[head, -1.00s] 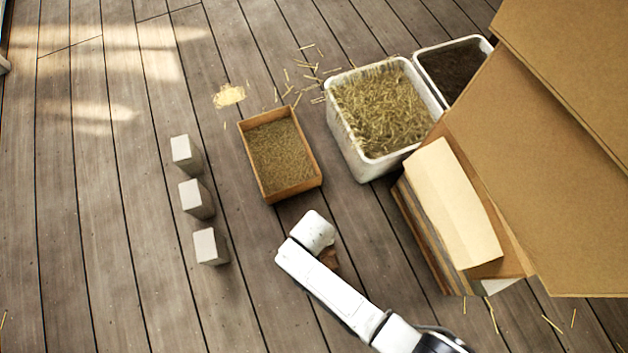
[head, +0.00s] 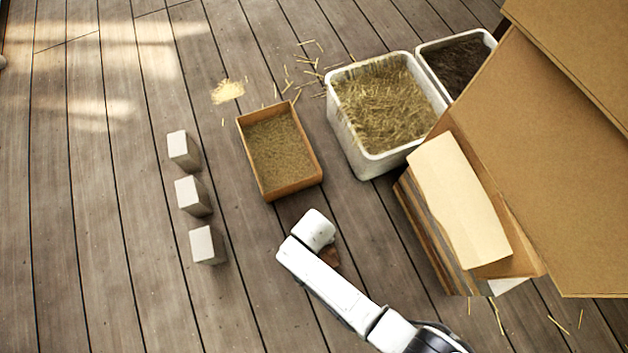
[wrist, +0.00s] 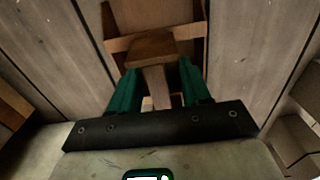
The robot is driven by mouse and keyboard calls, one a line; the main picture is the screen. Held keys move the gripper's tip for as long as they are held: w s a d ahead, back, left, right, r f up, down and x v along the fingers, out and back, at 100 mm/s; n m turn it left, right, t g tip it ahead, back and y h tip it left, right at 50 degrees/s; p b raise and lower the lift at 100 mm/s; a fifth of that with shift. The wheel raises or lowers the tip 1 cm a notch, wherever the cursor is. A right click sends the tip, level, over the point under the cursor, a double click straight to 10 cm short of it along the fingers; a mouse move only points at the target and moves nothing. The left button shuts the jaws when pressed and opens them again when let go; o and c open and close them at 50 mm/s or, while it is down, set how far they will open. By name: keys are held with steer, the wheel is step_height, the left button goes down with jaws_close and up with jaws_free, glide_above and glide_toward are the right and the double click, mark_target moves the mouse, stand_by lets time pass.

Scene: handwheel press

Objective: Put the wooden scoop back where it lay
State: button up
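The wooden scoop (wrist: 148,48) is below my gripper in the wrist view, with its narrow stem pointing back between the fingers. In the head view a small brown part of it (head: 329,256) shows beside my white wrist, over the deck; the rest is hidden by my arm. My gripper (wrist: 158,72) has two green fingers standing apart on either side of the scoop's stem, with gaps visible beside the stem. Whether the fingertips touch the scoop's thicker block is hard to see.
A shallow wooden tray of grain (head: 313,160) lies just beyond my wrist. A white bin of straw (head: 362,150) and a bin of dark soil (head: 478,38) stand behind. Several cardboard sheets (head: 560,170) fill the right. Three grey blocks (head: 207,246) stand left. Deck between is clear.

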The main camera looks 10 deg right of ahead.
step_height(320, 180, up, 12)
steer(key=p, duration=0.7)
steer(key=shift+r, duration=0.15)
steer(key=d+r+m, duration=0.2)
steer(key=d+r, duration=0.7)
steer(key=d, duration=0.5)
steer(key=s+d+r+m+t, duration=0.1)
steer(key=s+d+r, duration=0.7)
steer(key=d+r, duration=0.3)
steer(key=shift+s+d+r+m, duration=0.15)
steer(key=shift+s+d+m, duration=0.1)
steer(key=shift+m, duration=0.05)
